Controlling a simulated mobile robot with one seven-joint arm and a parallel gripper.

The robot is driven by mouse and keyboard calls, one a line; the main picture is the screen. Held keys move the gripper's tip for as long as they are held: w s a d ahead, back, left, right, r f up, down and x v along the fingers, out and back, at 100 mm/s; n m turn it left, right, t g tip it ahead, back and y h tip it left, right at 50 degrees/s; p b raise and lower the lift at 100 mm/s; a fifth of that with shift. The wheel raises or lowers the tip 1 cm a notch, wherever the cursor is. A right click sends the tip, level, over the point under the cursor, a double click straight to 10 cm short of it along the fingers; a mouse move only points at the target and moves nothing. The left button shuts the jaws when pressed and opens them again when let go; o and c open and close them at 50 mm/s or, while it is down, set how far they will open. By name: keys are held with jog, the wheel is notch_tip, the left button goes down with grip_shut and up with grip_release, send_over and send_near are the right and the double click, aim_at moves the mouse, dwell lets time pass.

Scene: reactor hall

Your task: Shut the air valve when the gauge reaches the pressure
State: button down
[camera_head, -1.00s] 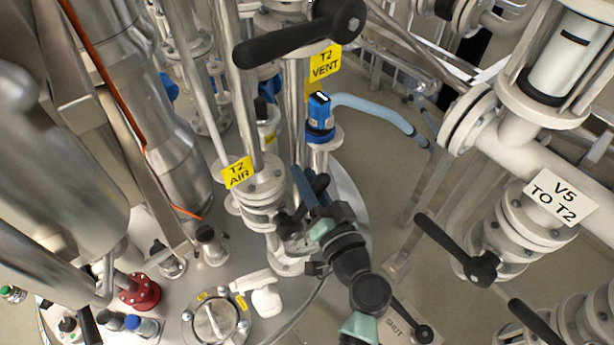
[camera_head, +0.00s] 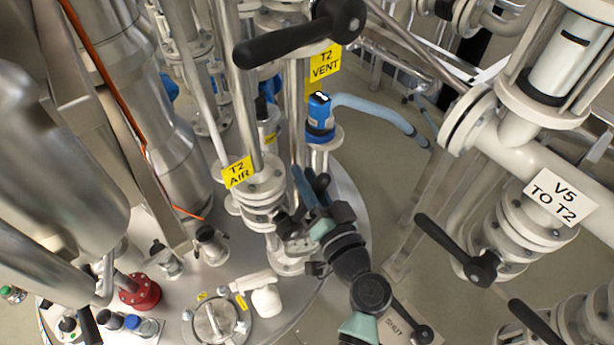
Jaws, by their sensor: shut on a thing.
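The air valve (camera_head: 262,203) is a pale flanged valve on a vertical pipe, under a yellow "T2 AIR" label (camera_head: 238,172). My gripper (camera_head: 306,190) is at the right side of this valve, with its blue fingers shut on the dark valve handle (camera_head: 322,184). The fingers and wrist hide most of the handle, so its exact angle is hard to tell. No gauge dial can be made out. A blue instrument (camera_head: 320,115) with a small dark top stands behind my gripper, and its reading is not legible.
A long black handle (camera_head: 285,44) crosses above, beside the yellow "T2 VENT" label (camera_head: 325,63). Another black handle (camera_head: 450,244) is at the right, below the "V5 TO T2" label (camera_head: 560,197). A white nozzle (camera_head: 264,291) and round hatch (camera_head: 212,322) stand on the vessel lid.

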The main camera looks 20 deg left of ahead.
jog(key=shift+d+f, duration=0.1)
jog(key=shift+w+d+f+m, duration=0.35)
jog(key=shift+w+f+m, duration=0.25)
jog(key=shift+m, duration=0.5)
notch_tip(320, 180, down, 6)
jog(key=w+d+m+g, duration=0.1)
jog(key=m+g, duration=0.1)
jog(key=m, duration=0.4)
jog(key=shift+f+m+g+h, duration=0.25)
jog(key=shift+m+g+h, duration=0.05)
jog(key=shift+m+g, duration=0.1)
jog(key=c, duration=0.9)
grip_release()
jog(key=shift+c, duration=0.2)
jog(key=shift+r, duration=0.1)
